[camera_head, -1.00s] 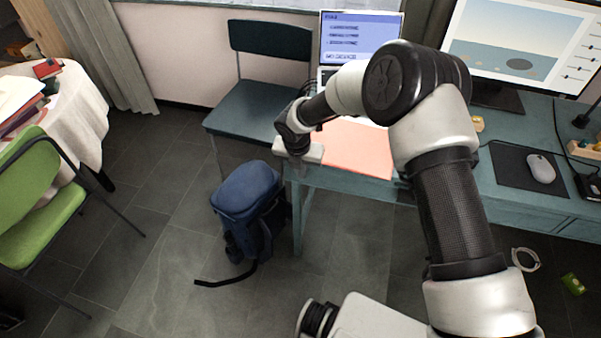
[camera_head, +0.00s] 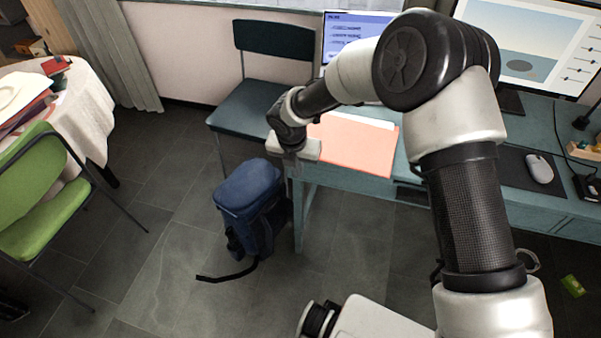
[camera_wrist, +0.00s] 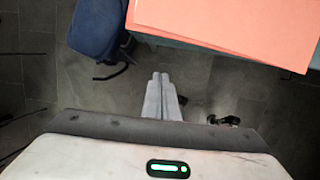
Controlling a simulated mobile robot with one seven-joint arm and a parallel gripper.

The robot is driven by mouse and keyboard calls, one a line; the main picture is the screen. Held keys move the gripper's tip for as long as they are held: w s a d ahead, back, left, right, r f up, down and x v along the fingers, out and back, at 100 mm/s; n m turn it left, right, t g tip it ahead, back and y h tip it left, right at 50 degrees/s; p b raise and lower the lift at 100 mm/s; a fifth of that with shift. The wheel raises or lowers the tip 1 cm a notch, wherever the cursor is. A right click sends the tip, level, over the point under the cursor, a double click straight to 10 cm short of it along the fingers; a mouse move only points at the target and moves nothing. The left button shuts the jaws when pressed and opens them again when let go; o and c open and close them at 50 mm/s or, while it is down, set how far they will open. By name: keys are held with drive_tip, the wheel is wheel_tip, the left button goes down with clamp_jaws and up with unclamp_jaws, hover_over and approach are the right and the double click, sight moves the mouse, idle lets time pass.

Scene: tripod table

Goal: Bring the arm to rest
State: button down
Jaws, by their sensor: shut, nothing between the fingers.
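My gripper shows in the wrist view (camera_wrist: 161,80), its two fingers together with nothing between them. In the head view my gripper (camera_head: 294,160) hangs at the left front edge of the teal desk (camera_head: 355,181), in front of the chair. My arm is bent, with its elbow high at the right. The fingertips are hard to make out in the head view. In the wrist view the fingers are over the floor, just short of the desk edge and the salmon folder (camera_wrist: 235,22).
A blue backpack (camera_head: 249,199) stands on the floor below and left of my gripper. A teal chair (camera_head: 262,104) is behind it. A laptop (camera_head: 352,35), a monitor (camera_head: 519,45) and a mouse (camera_head: 539,168) are on the desk.

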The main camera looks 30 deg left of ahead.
drive_tip(key=w+d+r+m+t+h, duration=0.1)
drive_tip(key=w+d+r+m, duration=0.2)
drive_tip(key=d+r+m, duration=0.95)
drive_tip(key=s+d+r+m, duration=0.3)
drive_tip(key=d+r+m, duration=0.4)
drive_tip(key=d+r, duration=0.9)
drive_tip(key=s+d+r+m+t, duration=0.1)
drive_tip(key=s+d+r+m, duration=0.2)
drive_tip(key=s+d+m, duration=0.55)
drive_tip(key=s+d+r+m+t, duration=0.1)
drive_tip(key=s+d+r+m, duration=0.2)
drive_tip(key=s+d+m, duration=0.6)
wheel_tip(320, 180, up, 13)
drive_tip(key=a+m+p, duration=0.1)
drive_tip(key=a+p, duration=0.1)
drive_tip(key=p, duration=1.1)
drive_tip(key=shift+w+m+p, duration=0.3)
drive_tip(key=shift+w+p, duration=0.05)
drive_tip(key=shift+w, duration=0.05)
drive_tip(key=shift+a, duration=0.15)
